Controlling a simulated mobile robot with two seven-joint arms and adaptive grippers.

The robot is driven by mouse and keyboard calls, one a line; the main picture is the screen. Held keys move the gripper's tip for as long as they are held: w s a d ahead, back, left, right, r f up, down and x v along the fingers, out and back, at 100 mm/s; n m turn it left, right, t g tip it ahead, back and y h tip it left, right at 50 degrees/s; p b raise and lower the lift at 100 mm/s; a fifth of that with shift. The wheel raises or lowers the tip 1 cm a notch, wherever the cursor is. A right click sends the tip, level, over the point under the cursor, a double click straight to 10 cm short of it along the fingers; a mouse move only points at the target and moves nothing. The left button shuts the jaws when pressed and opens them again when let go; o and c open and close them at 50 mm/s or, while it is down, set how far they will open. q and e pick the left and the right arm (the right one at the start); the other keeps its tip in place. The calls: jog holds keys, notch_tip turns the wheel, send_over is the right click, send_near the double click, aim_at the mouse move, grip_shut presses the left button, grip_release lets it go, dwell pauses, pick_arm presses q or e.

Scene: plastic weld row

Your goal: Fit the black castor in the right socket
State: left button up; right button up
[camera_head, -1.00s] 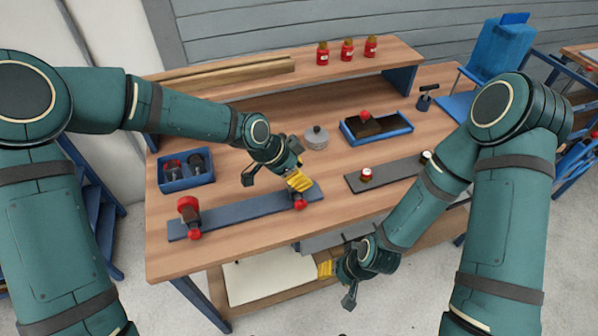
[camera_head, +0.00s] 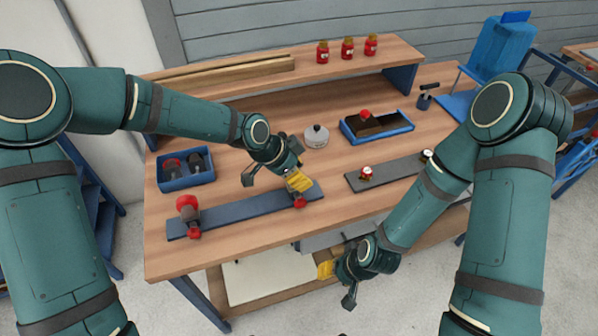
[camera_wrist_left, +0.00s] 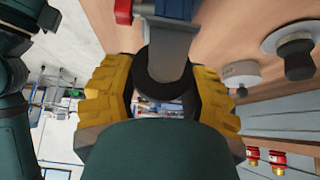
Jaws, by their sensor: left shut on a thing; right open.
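The black castor (camera_wrist_left: 153,85) shows in the left wrist view as a black wheel under a grey bracket. My left gripper (camera_head: 298,183) is shut on it, with yellow fingers on either side of the wheel. In the head view the gripper is over the right end of the blue board (camera_head: 245,212) and mostly hides the castor. The right socket there shows a red part (camera_head: 300,202) just below the fingers. Whether the castor is fully seated is hidden. A red-wheeled castor (camera_head: 187,203) stands at the board's left end. My right gripper (camera_head: 326,268) is open, in front of the table edge.
A blue bin (camera_head: 187,183) at left holds a red and a black piece. A grey lidded pot (camera_head: 316,137), a blue tray (camera_head: 378,136) and a dark strip (camera_head: 388,173) lie behind and right. Red jars (camera_head: 347,49) stand on the rear shelf.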

dwell(0.3)
pick_arm(q)
jog(key=o, duration=1.7)
jog(key=shift+c, duration=0.2)
jog(key=shift+r+p, duration=2.45)
jog(key=shift+r, duration=1.05)
